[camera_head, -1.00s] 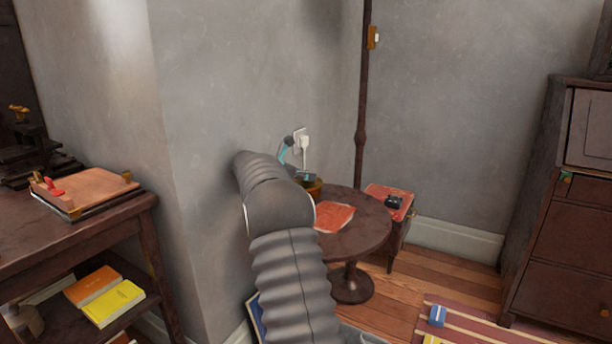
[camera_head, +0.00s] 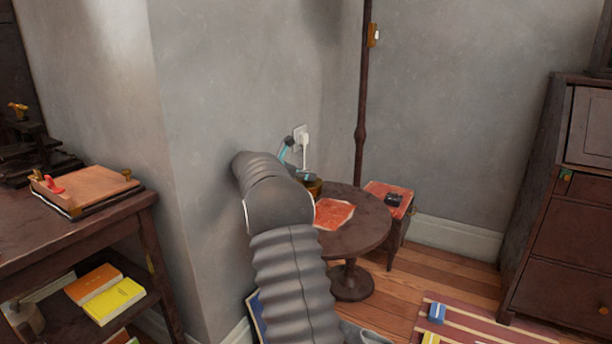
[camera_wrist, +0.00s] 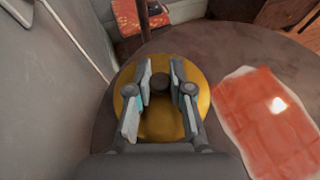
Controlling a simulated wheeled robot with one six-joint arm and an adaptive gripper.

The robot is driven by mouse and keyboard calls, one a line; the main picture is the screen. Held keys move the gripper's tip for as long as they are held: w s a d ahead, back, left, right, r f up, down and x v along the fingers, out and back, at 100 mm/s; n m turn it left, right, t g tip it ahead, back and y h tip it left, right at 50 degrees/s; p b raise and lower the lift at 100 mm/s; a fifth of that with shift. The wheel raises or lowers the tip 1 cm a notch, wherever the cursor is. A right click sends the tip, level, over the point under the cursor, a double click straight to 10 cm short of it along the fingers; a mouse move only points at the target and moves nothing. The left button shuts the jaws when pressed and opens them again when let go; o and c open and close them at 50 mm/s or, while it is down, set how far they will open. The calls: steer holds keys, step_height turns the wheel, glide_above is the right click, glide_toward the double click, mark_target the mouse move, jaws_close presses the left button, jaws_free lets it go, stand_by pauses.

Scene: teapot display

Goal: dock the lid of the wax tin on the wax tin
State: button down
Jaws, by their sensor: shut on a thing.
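In the wrist view, a round golden lid (camera_wrist: 163,122) with a dark knob (camera_wrist: 161,83) lies below my gripper (camera_wrist: 164,76). The two fingers stand on either side of the knob and are shut on it. In the head view, a golden round body (camera_head: 315,188) shows at the back left of the small round table, partly hidden by my arm and gripper (camera_head: 302,175). I cannot tell there where the lid ends and the wax tin begins, or whether they touch. The wrist view shows no tin wall under the lid.
The round dark table (camera_head: 362,232) carries a red cloth-like sheet (camera_head: 333,213) right of the golden body. The grey wall (camera_head: 240,90) is close on the left, with a plug and cord (camera_head: 304,140). A low red-topped stool (camera_head: 402,205) and a dark pole (camera_head: 361,120) stand behind.

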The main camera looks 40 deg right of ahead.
steer(key=shift+f, duration=0.25)
steer(key=c, duration=1.3)
jaws_free()
